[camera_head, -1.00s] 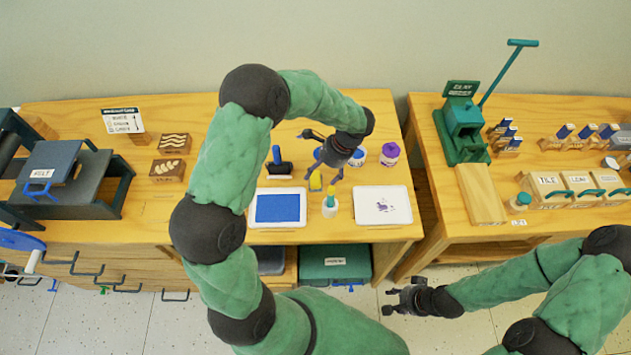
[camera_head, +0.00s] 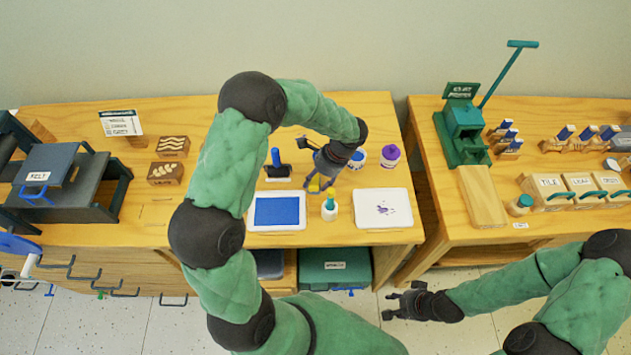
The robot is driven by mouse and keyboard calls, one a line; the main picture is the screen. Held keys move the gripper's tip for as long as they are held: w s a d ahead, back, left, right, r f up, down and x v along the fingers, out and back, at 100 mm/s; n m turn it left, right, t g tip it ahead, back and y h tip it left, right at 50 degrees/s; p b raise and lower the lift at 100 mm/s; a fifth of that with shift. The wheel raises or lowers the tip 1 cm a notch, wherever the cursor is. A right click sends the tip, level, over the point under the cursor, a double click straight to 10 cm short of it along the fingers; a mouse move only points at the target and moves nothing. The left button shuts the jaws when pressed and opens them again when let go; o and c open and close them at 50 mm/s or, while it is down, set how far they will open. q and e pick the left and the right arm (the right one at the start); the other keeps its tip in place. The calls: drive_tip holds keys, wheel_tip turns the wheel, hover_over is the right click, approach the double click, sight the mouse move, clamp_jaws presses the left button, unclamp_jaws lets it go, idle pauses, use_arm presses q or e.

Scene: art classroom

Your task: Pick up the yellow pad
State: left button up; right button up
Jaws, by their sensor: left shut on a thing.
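The yellow pad (camera_head: 314,187) is on the left wooden table, small and partly hidden by my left gripper. It lies between the tray with the blue sheet and the white bottle with a green top (camera_head: 329,207). My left gripper (camera_head: 321,183) reaches down from above and is shut on the yellow pad. I cannot tell whether the pad is clear of the table. My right gripper (camera_head: 388,304) is open and empty, in front of the tables over the floor.
A blue sheet tray (camera_head: 251,223) and a white tray with a purple print (camera_head: 360,220) flank the bottle. A black-and-blue roller (camera_head: 277,168) stands behind. Paint jars (camera_head: 390,155) are close to my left gripper. A green press (camera_head: 463,140) stands on the right table.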

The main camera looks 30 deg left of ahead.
sight(317, 179)
use_arm(q)
drive_tip(key=shift+r, duration=0.1)
drive_tip(key=shift+c, duration=1.1)
drive_tip(key=shift+r, duration=0.4)
drive_tip(key=shift+c, duration=0.8)
wheel_tip(317, 179, up, 9)
drive_tip(key=p, duration=0.2)
drive_tip(key=shift+p, duration=0.4)
drive_tip(key=o, duration=0.8)
drive_tip(key=c, duration=0.4)
drive_tip(key=shift+c, duration=0.2)
